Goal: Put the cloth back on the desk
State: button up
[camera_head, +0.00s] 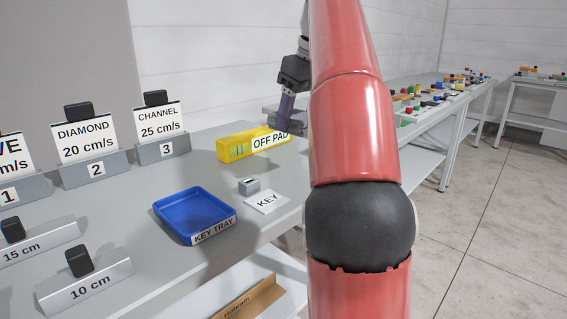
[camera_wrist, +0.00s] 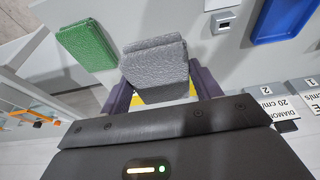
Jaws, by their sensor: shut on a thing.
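The cloth looks like a grey, textured, folded pad (camera_wrist: 155,62) in the wrist view. My gripper (camera_wrist: 160,84) is shut on it, with a purple finger on either side. In the head view my gripper (camera_head: 286,108) points down at the far end of the desk (camera_head: 222,276), just behind the yellow OFF PAD block. Part of the grey cloth shows there beside the fingers, and my red arm hides what lies to the right. I cannot tell whether the cloth touches the desk top.
A green textured pad (camera_wrist: 86,45) lies close beside the cloth. The yellow OFF PAD block (camera_head: 233,148), a small grey key holder (camera_head: 249,186), a blue key tray (camera_head: 170,211) and labelled stands (camera_head: 163,151) occupy the desk. Tables with coloured pieces stand beyond on the right.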

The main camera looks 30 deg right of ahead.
jog(key=shift+r, duration=0.1)
send_over(295, 173)
jog(key=s, duration=0.1)
notch_tip(295, 173, down, 6)
jog(key=shift+r, duration=0.15)
notch_tip(295, 173, down, 3)
jog(key=shift+f+b, duration=0.1)
jog(key=shift+b, duration=0.7)
jog(key=shift+f+p, duration=0.3)
jog(key=shift+f, duration=0.1)
jog(key=o, duration=0.9)
jog(key=shift+f+b, duration=0.4)
jog(key=shift+b, duration=0.25)
jog(key=p+v, duration=0.2)
jog(key=v, duration=0.6)
jog(key=shift+a+r, duration=0.15)
jog(key=shift+r, duration=0.05)
